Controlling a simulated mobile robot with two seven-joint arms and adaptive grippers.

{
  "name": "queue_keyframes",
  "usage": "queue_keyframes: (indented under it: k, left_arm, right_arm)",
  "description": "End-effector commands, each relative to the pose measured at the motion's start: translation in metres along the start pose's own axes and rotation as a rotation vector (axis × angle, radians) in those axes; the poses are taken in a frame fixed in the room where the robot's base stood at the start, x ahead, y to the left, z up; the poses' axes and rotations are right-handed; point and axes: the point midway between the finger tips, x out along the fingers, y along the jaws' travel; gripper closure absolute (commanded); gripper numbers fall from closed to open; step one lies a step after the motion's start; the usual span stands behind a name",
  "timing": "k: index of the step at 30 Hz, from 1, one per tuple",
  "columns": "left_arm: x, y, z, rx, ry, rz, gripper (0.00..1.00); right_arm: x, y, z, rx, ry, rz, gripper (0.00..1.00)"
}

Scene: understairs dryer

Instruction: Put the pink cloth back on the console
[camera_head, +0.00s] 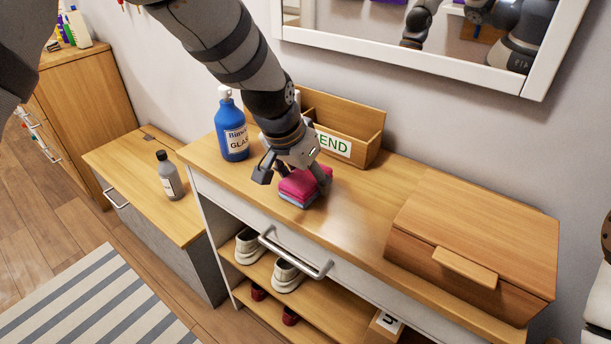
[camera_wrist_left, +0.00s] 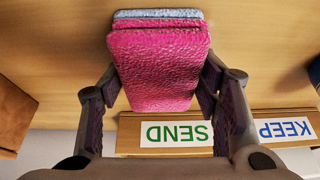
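The folded pink cloth (camera_head: 304,184) is on the console (camera_head: 345,215), near its front edge, with a light blue layer under it. I cannot tell whether it rests fully on the top. My left gripper (camera_head: 296,182) reaches down over it, a finger at each side. In the left wrist view the pink cloth (camera_wrist_left: 160,70) lies between the fingers of the left gripper (camera_wrist_left: 161,75), which touch its side edges. The grey-blue layer shows at its far edge. My right gripper is not in view.
A wooden box (camera_head: 470,240) stands at the right; the console top between is clear. A grey bottle (camera_head: 169,177) stands on the lower cabinet.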

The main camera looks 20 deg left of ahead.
Motion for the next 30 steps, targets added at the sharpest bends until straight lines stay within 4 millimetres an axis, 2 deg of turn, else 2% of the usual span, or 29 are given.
queue_keyframes:
  k: [11,14,18,21,25,30]
  left_arm:
    - [-0.003,0.000,-0.002,0.000,0.002,-0.001,0.27]
    - [-0.022,-0.001,-0.004,0.001,0.009,-0.003,0.27]
    - [-0.065,-0.001,-0.005,0.002,0.017,-0.005,0.27]
    - [-0.088,-0.001,-0.004,0.002,0.011,-0.003,0.27]
    - [-0.110,0.000,-0.002,0.001,0.003,-0.001,0.27]
    - [-0.122,0.000,-0.001,0.000,-0.001,0.000,0.27]
  right_arm:
    - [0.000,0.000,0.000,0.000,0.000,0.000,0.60]
    - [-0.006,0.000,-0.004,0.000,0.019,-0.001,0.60]
    - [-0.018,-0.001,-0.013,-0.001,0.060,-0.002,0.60]
    - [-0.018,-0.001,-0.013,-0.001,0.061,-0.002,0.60]
    - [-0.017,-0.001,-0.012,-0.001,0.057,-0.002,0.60]
    - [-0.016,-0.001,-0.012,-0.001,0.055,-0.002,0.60]
